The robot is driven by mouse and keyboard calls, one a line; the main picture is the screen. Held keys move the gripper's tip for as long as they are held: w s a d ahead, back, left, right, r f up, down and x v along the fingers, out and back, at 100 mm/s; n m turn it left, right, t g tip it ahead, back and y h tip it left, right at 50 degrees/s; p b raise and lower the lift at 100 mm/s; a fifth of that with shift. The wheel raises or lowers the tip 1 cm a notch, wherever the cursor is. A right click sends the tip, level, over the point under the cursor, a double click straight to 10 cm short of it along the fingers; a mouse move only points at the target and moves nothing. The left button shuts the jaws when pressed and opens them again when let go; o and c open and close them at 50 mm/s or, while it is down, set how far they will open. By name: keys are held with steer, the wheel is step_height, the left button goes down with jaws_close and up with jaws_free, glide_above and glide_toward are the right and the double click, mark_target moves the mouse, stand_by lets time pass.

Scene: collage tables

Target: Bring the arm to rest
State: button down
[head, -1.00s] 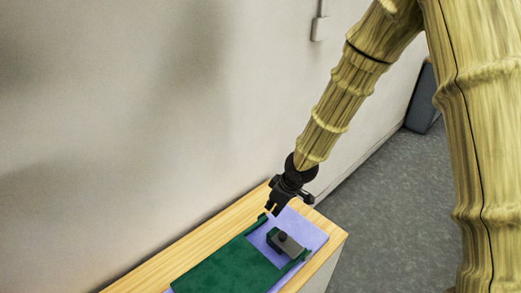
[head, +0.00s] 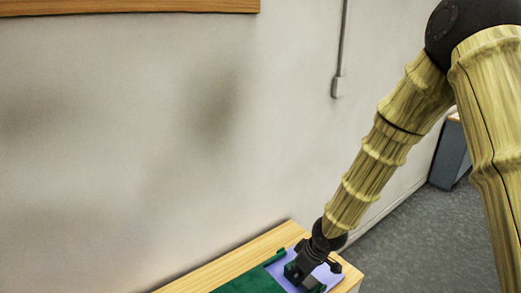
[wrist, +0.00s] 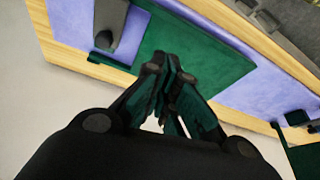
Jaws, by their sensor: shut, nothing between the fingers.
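My gripper (head: 293,277) is at the low end of my arm, over the table in the head view. In the wrist view my gripper (wrist: 170,75) has its fingers together with nothing between them. Below it lies a green sheet (wrist: 193,50) on a lavender mat (wrist: 62,20). A grey block (wrist: 110,22) sits on the mat at the upper left, apart from the fingers in that view. In the head view the gripper hides most of the block's area. Whether the fingertips touch anything cannot be told.
The wooden table (head: 225,268) stands along a pale wall (head: 150,140). A green bar (wrist: 108,62) lies by the mat's edge. A wooden board (head: 120,6) hangs on the wall.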

steer(key=s+d+f+m+g, duration=0.2)
steer(key=s+f+m, duration=0.3)
steer(key=s+f, duration=1)
steer(key=s+d+f+m+h, duration=0.1)
steer(key=s+d+f, duration=0.3)
steer(key=s, duration=0.6)
steer(key=s+d+f+m+h, duration=0.1)
steer(key=s+d+f+m, duration=0.2)
steer(key=s, duration=0.7)
step_height(320, 180, down, 2)
steer(key=d, duration=0.2)
steer(key=shift+d+m+g+h, duration=0.35)
steer(key=shift+m+g+h, duration=0.05)
